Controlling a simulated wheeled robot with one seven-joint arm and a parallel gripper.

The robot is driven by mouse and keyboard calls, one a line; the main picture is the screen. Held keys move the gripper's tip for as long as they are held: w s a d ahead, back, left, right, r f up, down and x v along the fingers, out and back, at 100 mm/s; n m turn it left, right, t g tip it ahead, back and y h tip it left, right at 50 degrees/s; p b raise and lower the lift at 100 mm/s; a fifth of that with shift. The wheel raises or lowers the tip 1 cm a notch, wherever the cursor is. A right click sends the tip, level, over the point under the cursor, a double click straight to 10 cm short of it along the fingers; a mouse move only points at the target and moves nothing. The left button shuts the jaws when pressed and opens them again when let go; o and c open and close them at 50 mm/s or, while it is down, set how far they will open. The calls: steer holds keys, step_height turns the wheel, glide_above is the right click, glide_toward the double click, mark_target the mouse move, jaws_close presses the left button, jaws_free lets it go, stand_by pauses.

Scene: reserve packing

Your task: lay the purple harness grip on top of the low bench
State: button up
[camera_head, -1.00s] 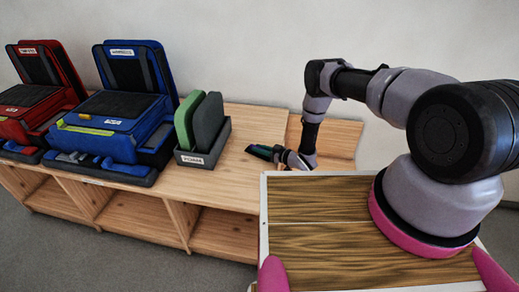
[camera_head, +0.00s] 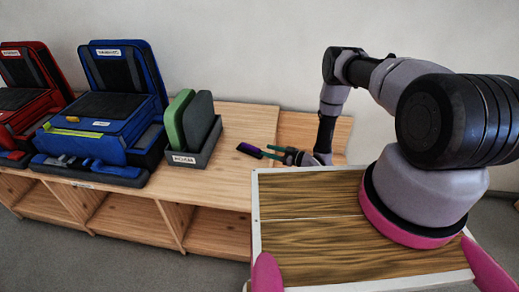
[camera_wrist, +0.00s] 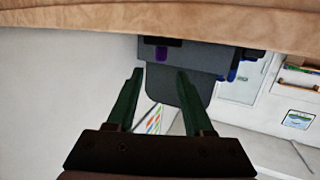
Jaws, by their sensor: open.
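The purple harness grip (camera_head: 249,149) is a small dark piece with a purple face. It lies on the pale wooden top of the low bench (camera_head: 245,120), to the right of the dark grey bin. My gripper (camera_head: 272,152) is open just to its right, with fingers pointing at it. In the wrist view the grip (camera_wrist: 161,53) shows beyond the tips of my open gripper (camera_wrist: 160,74), by the bench top's edge (camera_wrist: 100,22). Nothing is between the fingers there, and the grip looks clear of them.
The dark grey bin (camera_head: 190,158) holds a green and a grey pad. Left of it stand a blue case (camera_head: 105,115) and a red case (camera_head: 22,100), both open. My wood-topped deck is in front at the right. Bare bench top surrounds the grip.

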steer(key=w+d+r+m+t+h, duration=0.1)
steer(key=w+d+r+h, duration=0.25)
steer(key=w+r, duration=0.5)
steer(key=w+d+r+m+t+h, duration=0.1)
steer(key=w+d+r+h, duration=0.1)
steer(key=w+d+r, duration=0.6)
steer(key=d+r+m+h, duration=0.2)
steer(key=r+h, duration=0.1)
steer(key=r, duration=1)
steer(key=d+r+m+h, duration=0.2)
steer(key=d+r+m, duration=0.1)
steer(key=r, duration=1)
steer(key=s+d+r+m+g+h, duration=0.1)
steer(key=s+d+r+m+h, duration=0.25)
steer(key=s+r, duration=1.3)
steer(key=s+a+r+m+g+y, duration=0.1)
steer(key=s+r+m, duration=0.1)
steer(key=s, duration=1.2)
steer(key=s+a+r+m+g+y, duration=0.1)
steer(key=s+a+r+m+g, duration=0.1)
steer(key=s, duration=1.1)
step_height(320, 180, up, 3)
steer(key=shift+s+a+f+m+y, duration=0.15)
steer(key=shift+s+m+y, duration=0.2)
steer(key=shift+m+y, duration=0.1)
